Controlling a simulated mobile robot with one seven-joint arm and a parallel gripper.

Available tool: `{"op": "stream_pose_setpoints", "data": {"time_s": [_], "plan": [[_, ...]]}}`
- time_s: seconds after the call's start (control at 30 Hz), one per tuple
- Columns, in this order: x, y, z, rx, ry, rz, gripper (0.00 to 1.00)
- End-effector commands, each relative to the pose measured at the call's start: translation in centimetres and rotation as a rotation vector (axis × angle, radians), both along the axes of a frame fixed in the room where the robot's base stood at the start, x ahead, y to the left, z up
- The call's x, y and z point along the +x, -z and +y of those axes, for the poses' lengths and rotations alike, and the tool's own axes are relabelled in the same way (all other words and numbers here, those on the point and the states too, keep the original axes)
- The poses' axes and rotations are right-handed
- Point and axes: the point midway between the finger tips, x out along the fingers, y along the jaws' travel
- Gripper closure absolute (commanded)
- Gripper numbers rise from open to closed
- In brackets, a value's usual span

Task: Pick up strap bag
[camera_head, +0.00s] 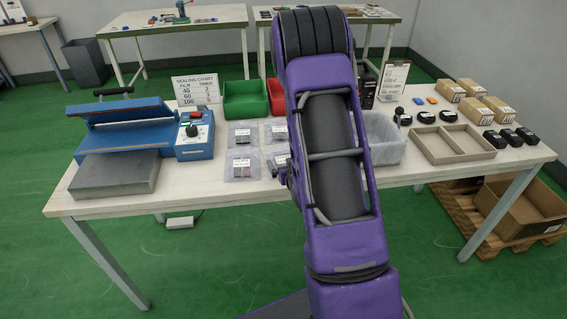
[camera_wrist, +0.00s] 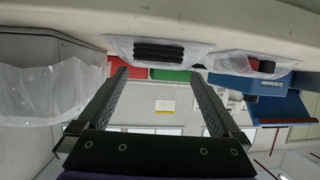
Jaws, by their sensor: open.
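Several clear bags with small dark items lie in the middle of the table, left of my arm. In the head view they include a back left bag (camera_head: 241,134), a front left bag (camera_head: 241,167) and a front right bag (camera_head: 277,160) partly hidden by my arm. In the wrist view, a clear bag with black strap-like bars (camera_wrist: 158,52) lies beyond my fingertips, roughly centred between them. Another bag (camera_wrist: 258,66) with a dark and reddish item is to its right. My gripper (camera_wrist: 159,78) is open, with nothing between its fingers; my arm hides it in the head view.
A blue sealing machine (camera_head: 125,135) stands on the table's left. Green (camera_head: 245,100) and red (camera_head: 277,97) bins are behind the bags. Right of my arm are a translucent bin (camera_head: 384,140), a divided tray (camera_head: 452,145), black items (camera_head: 508,137) and cardboard boxes (camera_head: 487,108).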

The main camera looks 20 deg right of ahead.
Motion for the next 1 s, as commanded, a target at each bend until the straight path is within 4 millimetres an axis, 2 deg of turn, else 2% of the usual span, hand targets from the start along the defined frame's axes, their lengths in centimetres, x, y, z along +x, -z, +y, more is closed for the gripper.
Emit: {"op": "stream_pose_setpoints", "data": {"time_s": [0.3,0.6,1.0], "plan": [[3.7,2.1,-1.1,-0.002,-0.001,-0.001,0.0],[4.1,2.2,-1.2,-0.001,0.0,0.0,0.0],[4.1,2.2,-1.2,-0.001,0.0,-0.001,0.72]]}}
